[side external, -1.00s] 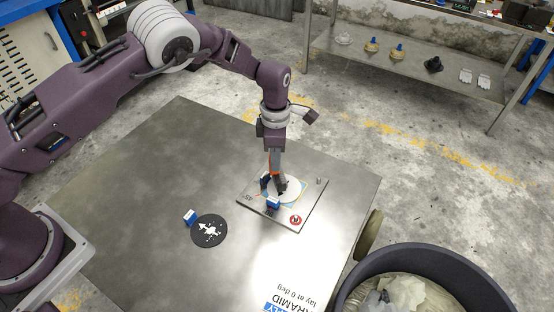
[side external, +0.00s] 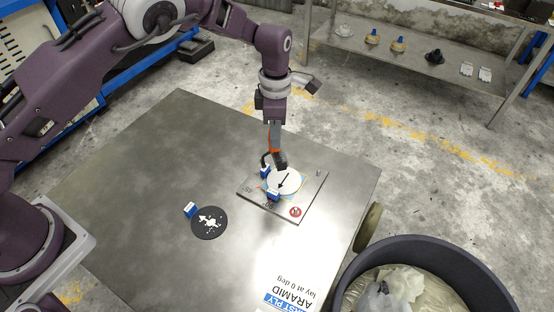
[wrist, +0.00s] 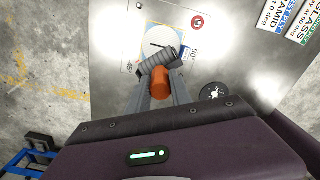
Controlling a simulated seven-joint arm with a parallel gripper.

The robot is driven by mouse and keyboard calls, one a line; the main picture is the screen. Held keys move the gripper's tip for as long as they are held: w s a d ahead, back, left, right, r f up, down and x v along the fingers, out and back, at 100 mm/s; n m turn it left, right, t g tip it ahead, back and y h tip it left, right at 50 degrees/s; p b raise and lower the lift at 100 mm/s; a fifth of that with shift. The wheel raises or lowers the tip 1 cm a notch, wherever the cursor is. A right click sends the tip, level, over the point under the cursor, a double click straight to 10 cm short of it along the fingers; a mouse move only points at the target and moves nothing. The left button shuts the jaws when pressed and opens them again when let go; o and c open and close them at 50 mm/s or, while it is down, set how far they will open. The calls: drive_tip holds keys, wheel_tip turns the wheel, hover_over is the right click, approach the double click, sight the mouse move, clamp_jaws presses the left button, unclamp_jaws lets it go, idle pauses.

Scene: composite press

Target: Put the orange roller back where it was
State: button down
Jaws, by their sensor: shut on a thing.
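My gripper (side external: 274,150) is shut on the orange handle (wrist: 160,84) of the roller. The roller's dark ribbed cylinder (wrist: 160,60) sticks out beyond the fingertips, and it also shows in the side view (side external: 281,160). It hangs over the far edge of the white round ply with a black arrow (side external: 287,182). Whether it touches anything below cannot be told for sure. The ply lies on a square metal plate (side external: 312,190) with angle marks. The roller's former resting place cannot be made out.
Blue-and-white blocks (side external: 273,196) sit at the ply's edge. A black disc with a white pattern (side external: 209,224) lies left of the plate, with another blue-and-white block (side external: 190,209) beside it. A large bin (side external: 345,280) stands at lower right. The table's (side external: 150,150) far left is clear.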

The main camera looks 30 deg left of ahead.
drive_tip(key=s+a+r+n, duration=0.1)
drive_tip(key=s+a+n, duration=0.2)
drive_tip(key=a+n, duration=0.35)
drive_tip(key=s+a+n, duration=0.3)
drive_tip(key=a, duration=0.7)
wheel_tip(320, 180, down, 10)
drive_tip(key=shift+s+a+r, duration=0.2)
drive_tip(key=shift+a+r, duration=0.05)
drive_tip(key=shift+f+m, duration=0.1)
drive_tip(key=shift+m, duration=0.15)
drive_tip(key=c, duration=1.1)
unclamp_jaws()
drive_tip(key=shift+c, duration=0.2)
